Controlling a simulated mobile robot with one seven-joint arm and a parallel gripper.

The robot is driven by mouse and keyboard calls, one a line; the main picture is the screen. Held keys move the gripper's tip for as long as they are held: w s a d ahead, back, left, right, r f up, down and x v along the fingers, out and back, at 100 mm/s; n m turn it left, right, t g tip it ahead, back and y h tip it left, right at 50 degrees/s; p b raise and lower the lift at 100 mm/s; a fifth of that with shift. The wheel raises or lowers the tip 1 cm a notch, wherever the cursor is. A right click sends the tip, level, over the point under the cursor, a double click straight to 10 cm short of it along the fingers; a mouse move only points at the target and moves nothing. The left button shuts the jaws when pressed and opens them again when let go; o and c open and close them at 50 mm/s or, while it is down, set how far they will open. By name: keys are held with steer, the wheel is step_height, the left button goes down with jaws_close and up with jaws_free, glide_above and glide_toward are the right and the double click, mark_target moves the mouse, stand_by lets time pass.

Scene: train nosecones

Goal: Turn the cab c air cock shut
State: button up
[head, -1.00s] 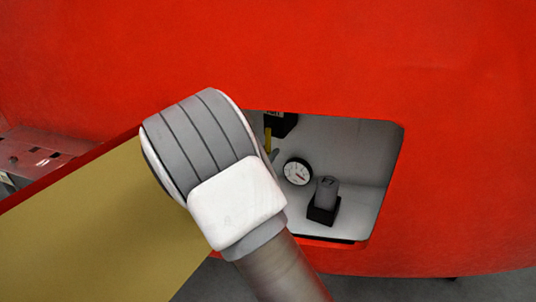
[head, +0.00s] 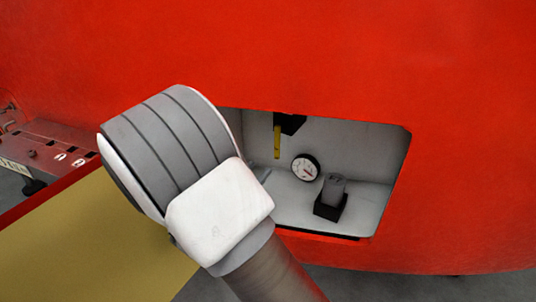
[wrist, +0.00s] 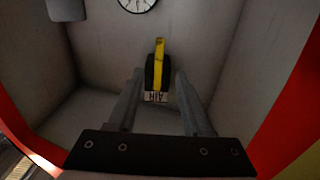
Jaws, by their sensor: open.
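The air cock is a black block (head: 292,123) with a yellow handle (head: 277,142) that hangs down in the head view, high in a recessed bay. In the wrist view the yellow handle (wrist: 159,60) points up the picture from the black body, above a white "AIR" label (wrist: 156,97). My gripper (wrist: 159,76) is open, with one finger on each side of the cock in the picture. I cannot tell whether the fingers touch it or how deep they reach. In the head view my arm hides the gripper and the bay's left part.
The bay (head: 365,150) is a grey-white opening in a curved red shell (head: 450,130). A tan panel with a red edge (head: 90,240) stands at the left.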

steer(key=v, duration=0.6)
steer(key=shift+p, duration=0.45)
steer(key=shift+a, duration=0.1)
